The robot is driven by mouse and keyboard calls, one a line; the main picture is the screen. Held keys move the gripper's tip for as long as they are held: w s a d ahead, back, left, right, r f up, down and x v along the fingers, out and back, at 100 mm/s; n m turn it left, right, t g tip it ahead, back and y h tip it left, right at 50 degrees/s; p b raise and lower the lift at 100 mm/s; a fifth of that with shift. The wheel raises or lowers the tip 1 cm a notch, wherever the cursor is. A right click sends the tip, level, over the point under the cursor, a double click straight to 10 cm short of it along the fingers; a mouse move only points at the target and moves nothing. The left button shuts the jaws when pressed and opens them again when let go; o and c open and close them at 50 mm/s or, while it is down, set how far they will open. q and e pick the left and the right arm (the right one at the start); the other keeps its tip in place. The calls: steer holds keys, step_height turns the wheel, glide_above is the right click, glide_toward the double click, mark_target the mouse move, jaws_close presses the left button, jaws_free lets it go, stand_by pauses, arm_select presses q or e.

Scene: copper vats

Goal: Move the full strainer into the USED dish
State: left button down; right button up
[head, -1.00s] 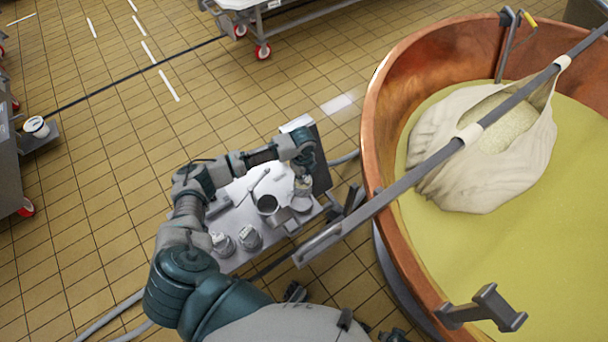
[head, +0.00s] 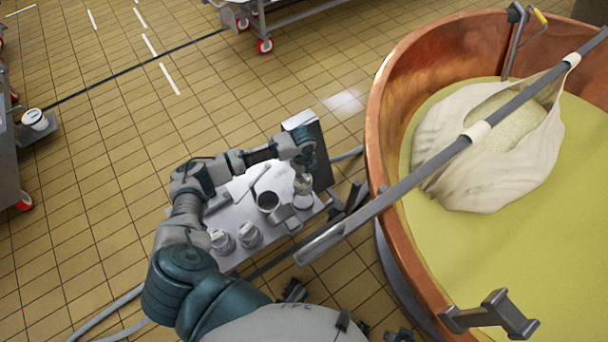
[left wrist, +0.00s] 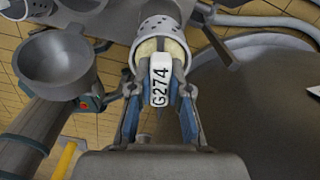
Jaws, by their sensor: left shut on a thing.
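The full strainer is a pale perforated cup with creamy white content and a white tag reading G274; it shows in the left wrist view (left wrist: 160,30) and in the head view (head: 303,193) at the right end of the metal cart top. My left gripper (left wrist: 160,78) is shut on it at the tag, one blue-padded finger on each side. In the head view my left gripper (head: 302,163) is just above the strainer and partly hides it. I cannot tell whether its base touches the cart. No USED lettering is readable, so I cannot pick out that dish. My right gripper is not in view.
Two similar cups (head: 250,235) stand at the cart's front left. An upright panel (head: 312,150) rises behind. The copper vat (head: 385,150) and a long pole (head: 400,190) lie to the right.

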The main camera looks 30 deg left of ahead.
arm_select(q)
steer(key=shift+a+f, duration=0.2)
steer(key=shift+a, duration=0.1)
steer(key=shift+f, duration=0.15)
steer(key=shift+d+f, duration=0.4)
steer(key=shift+f, duration=0.15)
steer(key=shift+a+f+b, duration=0.3)
steer(key=shift+f+b, duration=0.15)
steer(key=shift+f, duration=0.4)
steer(key=shift+d+f, duration=0.2)
steer(key=shift+f, duration=0.4)
steer(key=shift+a+f+b, duration=0.15)
steer(key=shift+f+b, duration=0.3)
steer(key=shift+f, duration=0.3)
steer(key=shift+f+b, duration=0.55)
steer(key=shift+f, duration=0.9)
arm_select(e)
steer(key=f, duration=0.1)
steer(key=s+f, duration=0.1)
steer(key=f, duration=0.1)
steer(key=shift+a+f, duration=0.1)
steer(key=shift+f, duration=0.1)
arm_select(q)
steer(key=shift+f, duration=0.6)
